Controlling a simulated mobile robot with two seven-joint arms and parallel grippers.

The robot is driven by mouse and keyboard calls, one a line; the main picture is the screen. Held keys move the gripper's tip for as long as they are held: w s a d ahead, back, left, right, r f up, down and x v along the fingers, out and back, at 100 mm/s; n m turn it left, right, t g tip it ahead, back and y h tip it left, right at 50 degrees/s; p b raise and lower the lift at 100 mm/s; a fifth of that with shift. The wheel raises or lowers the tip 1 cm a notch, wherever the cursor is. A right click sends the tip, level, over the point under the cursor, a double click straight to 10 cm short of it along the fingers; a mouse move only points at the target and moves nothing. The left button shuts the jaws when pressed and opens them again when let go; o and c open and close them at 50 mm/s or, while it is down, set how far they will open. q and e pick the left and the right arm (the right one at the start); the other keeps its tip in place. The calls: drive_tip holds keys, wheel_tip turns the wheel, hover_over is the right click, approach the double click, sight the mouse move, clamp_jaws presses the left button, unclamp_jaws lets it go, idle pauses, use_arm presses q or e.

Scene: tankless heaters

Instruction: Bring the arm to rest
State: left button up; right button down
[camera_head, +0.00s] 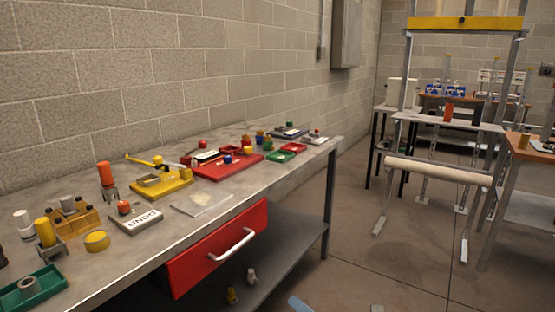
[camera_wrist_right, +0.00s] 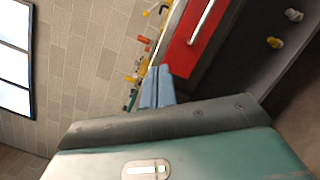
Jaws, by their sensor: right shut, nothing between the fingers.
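My right gripper (camera_head: 299,304) shows only as a light-blue tip at the bottom edge of the head view, in front of the workbench and below the red drawer. In the right wrist view its two blue fingers (camera_wrist_right: 157,88) lie side by side, shut with nothing between them. They are apart from the bench and touch nothing that I can see. The rest of the right arm is mostly out of the head view. My left gripper is in neither view.
The grey workbench (camera_head: 75,291) carries several small parts and trays, including a red tray (camera_head: 226,172) and a yellow block (camera_head: 161,184). Its red drawer (camera_head: 218,250) has a white handle. Small items stand on the lower shelf (camera_head: 286,262). Open floor (camera_head: 372,262) lies to the right, before a metal frame (camera_head: 455,171).

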use_arm(q)
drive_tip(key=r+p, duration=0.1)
drive_tip(key=p, duration=0.2)
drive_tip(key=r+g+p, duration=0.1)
drive_tip(key=p, duration=0.2)
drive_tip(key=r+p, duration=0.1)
drive_tip(key=p, duration=0.2)
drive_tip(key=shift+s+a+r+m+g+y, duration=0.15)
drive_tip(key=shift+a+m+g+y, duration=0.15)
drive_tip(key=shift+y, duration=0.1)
use_arm(e)
drive_tip(key=s+d+f+m+g+h, duration=0.1)
drive_tip(key=s+d+f+m+h, duration=0.1)
drive_tip(key=s+m, duration=0.4)
drive_tip(key=s+d+f+m+g+h, duration=0.1)
drive_tip(key=s+d+f+m+h, duration=0.2)
drive_tip(key=s+m, duration=0.4)
drive_tip(key=s+d+f+m+g+h, duration=0.1)
drive_tip(key=s+d+m+h, duration=0.3)
drive_tip(key=m, duration=1.3)
drive_tip(key=s+f, duration=0.1)
drive_tip(key=s, duration=0.1)
drive_tip(key=shift+s+d+f+m+h, duration=0.25)
drive_tip(key=shift+s+d+m+h, duration=0.05)
drive_tip(key=shift+d+m, duration=0.1)
